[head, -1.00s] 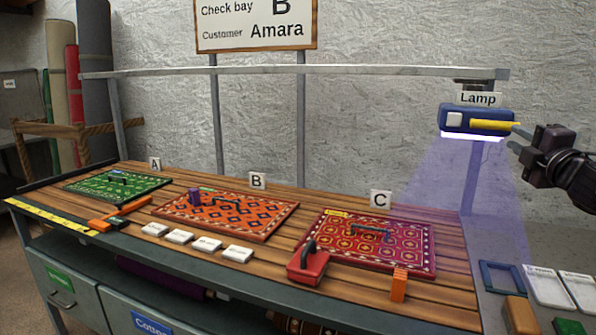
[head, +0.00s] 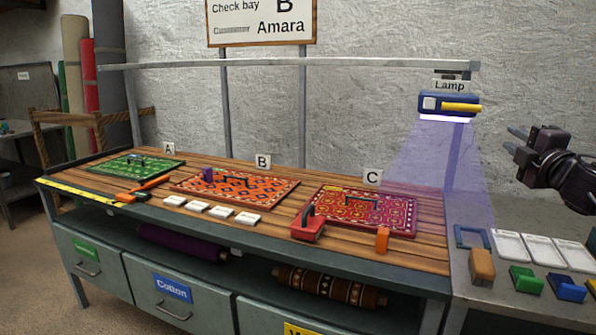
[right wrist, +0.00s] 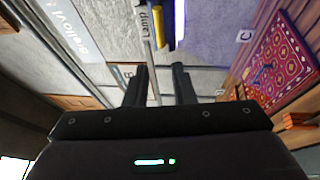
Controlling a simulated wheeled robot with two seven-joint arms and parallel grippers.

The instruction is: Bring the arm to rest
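My right gripper (head: 515,142) is in the air at the right of the head view, to the right of and a little below the lamp (head: 448,103). Its two fingers are apart with nothing between them; the right wrist view also shows the open fingers (right wrist: 160,85). The blue lamp with a yellow bar hangs from the rail and casts violet light downward. It shows at the top of the right wrist view (right wrist: 168,20). My left gripper is not in view.
Rugs A (head: 133,166), B (head: 262,193) and C (head: 395,217) lie on the slatted bench. A red tool (head: 307,228) and an orange block (head: 382,240) sit by rug C. White trays (head: 543,250) and coloured blocks (head: 527,279) are on the right-hand grey top, below my right gripper.

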